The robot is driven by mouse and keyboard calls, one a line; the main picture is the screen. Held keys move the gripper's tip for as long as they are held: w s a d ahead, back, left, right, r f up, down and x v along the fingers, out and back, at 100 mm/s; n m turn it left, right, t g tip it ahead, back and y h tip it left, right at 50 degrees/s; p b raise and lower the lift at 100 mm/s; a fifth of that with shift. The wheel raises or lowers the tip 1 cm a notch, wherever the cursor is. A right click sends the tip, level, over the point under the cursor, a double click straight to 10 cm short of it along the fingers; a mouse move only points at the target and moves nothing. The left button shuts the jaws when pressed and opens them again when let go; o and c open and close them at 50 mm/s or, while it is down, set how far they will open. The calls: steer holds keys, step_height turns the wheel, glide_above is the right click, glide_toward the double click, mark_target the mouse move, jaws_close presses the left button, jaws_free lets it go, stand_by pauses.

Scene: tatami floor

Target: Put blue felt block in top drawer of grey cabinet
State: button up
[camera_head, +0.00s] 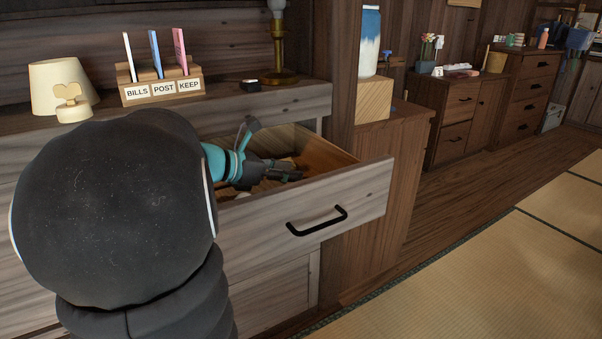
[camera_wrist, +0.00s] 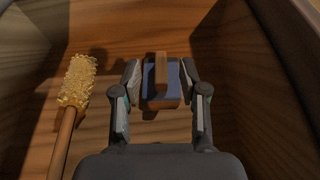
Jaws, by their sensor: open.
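The top drawer (camera_head: 365,200) of the grey cabinet (camera_head: 262,262) is pulled open in the head view. My gripper (camera_head: 287,172) reaches down into it, and it also shows in the wrist view (camera_wrist: 160,76). The blue felt block (camera_wrist: 174,90), with a wooden grip bar along its top, lies inside the drawer. In the head view the block is not clearly visible behind my arm and gripper.
A fuzzy yellow brush (camera_wrist: 78,82) with a wooden handle lies left of the block in the drawer. The drawer walls stand close on both sides. A lamp (camera_head: 62,84), a letter rack (camera_head: 162,90) and a brass stand (camera_head: 280,55) are on the cabinet top.

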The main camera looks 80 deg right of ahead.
steer(key=v, duration=0.7)
steer(key=shift+a, duration=0.1)
